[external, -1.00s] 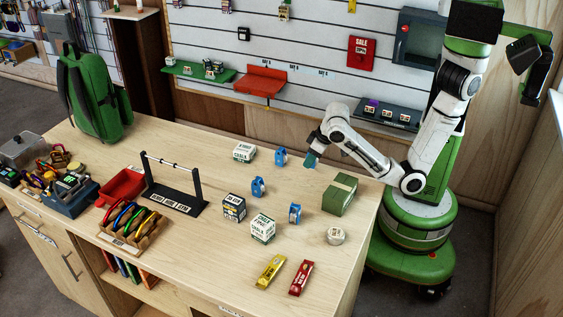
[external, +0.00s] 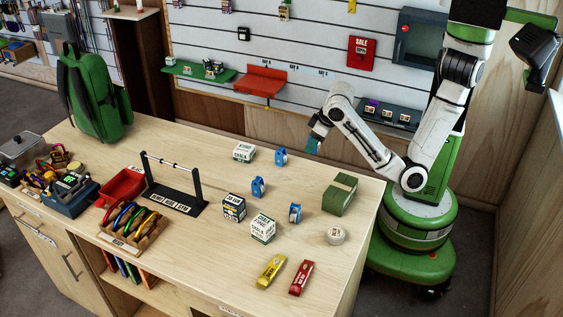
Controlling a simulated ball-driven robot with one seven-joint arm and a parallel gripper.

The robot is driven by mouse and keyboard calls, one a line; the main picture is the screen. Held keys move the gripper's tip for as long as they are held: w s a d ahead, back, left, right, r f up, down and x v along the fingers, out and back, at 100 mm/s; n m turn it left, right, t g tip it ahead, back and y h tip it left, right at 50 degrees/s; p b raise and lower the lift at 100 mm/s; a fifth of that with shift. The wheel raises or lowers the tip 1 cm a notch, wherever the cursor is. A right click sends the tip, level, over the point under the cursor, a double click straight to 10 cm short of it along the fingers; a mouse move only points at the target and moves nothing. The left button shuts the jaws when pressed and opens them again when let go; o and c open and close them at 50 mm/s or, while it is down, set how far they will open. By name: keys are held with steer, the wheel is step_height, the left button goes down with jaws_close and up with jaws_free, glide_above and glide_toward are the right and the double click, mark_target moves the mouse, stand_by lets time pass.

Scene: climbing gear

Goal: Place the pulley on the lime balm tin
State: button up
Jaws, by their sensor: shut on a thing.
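My gripper (external: 314,144) is raised above the back right part of the table, pointing down. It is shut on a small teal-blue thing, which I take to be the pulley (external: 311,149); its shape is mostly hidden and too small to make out. A small round pale tin with a label on its lid, which looks like the balm tin (external: 335,236), stands near the table's right edge. Its lime colour is hard to see. The gripper is well behind the tin and higher, apart from it.
A green box (external: 339,194) stands behind the tin. Yellow (external: 270,271) and red (external: 301,278) packets lie in front.

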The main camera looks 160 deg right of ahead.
steer(key=w+a+r+n, duration=0.2)
steer(key=w+a+r, duration=0.2)
steer(key=w+a, duration=0.4)
steer(key=w+a+r+n+t+p, duration=0.1)
steer(key=w+a+n+t, duration=0.15)
steer(key=a, duration=1.05)
steer(key=g+b, duration=0.1)
steer(key=b, duration=0.5)
glide_above(330, 232)
steer(key=s+a, duration=0.2)
steer(key=shift+m+y, duration=0.3)
steer(key=shift+m, duration=0.05)
steer(key=f, duration=0.9)
steer(key=shift+w+d+f, duration=0.15)
steer(key=shift+w, duration=0.1)
steer(key=shift+w+f, duration=0.15)
steer(key=shift+w, duration=0.15)
steer(key=shift+w+d+f+b, duration=0.1)
steer(key=shift+f+b, duration=0.1)
steer(key=shift+b, duration=0.1)
steer(key=shift+f+b, duration=0.35)
steer(key=shift+f, duration=1.1)
steer(key=shift+f, duration=0.1)
